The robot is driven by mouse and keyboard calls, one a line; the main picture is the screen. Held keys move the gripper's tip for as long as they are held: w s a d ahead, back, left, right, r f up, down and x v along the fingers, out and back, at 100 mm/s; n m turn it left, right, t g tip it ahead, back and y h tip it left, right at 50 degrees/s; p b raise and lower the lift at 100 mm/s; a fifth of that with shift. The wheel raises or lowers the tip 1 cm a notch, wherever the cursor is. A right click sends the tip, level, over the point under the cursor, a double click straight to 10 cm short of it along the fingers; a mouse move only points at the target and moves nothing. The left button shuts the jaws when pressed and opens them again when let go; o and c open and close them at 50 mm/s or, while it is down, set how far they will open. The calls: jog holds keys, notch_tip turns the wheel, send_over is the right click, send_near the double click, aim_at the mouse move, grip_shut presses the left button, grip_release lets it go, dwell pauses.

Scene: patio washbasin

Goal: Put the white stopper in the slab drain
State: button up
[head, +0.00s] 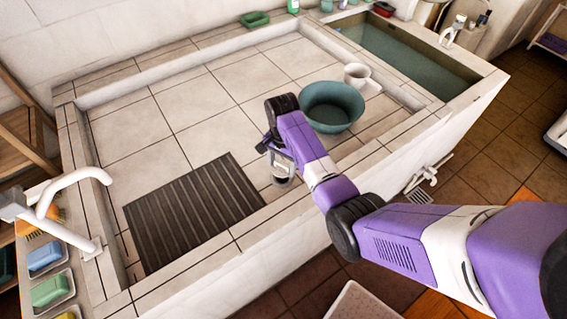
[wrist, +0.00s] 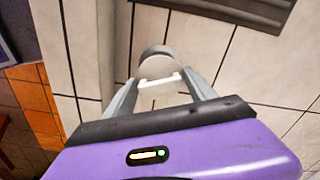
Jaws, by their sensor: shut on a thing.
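My gripper (wrist: 160,82) is shut on a small white piece, which I take to be the white stopper (wrist: 159,80), held between the two grey fingers in the wrist view. A pale grey rounded form (wrist: 157,51) shows just beyond the fingertips; I cannot tell whether it is part of the stopper or the drain's rim. In the head view my gripper (head: 275,150) points down over the tiled slab (head: 200,110), right of the dark ribbed mat. A small round grey-white form (head: 283,172) shows right below it. I cannot clearly make out the drain opening or any gap.
The dark ribbed mat (head: 190,213) lies left of my gripper. A teal basin (head: 332,106) and a white mug (head: 357,74) stand to its right. A water-filled trough (head: 400,55) is at the back right. A white faucet (head: 65,195) and soaps are at the left. The slab's back is clear.

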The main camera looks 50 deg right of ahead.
aim_at(282, 168)
jog(key=shift+f+b, duration=1.95)
jog(key=shift+f, duration=0.4)
jog(key=shift+r+p, duration=0.1)
jog(key=shift+p, duration=0.4)
jog(key=shift+f+b, duration=0.4)
jog(key=shift+f, duration=0.15)
jog(key=o, duration=1.2)
notch_tip(282, 168, up, 6)
jog(key=p, duration=0.5)
jog(key=shift+f+p, duration=0.2)
jog(key=shift+p, duration=0.15)
jog(key=shift+r+p, duration=0.35)
jog(key=shift+r, duration=2.35)
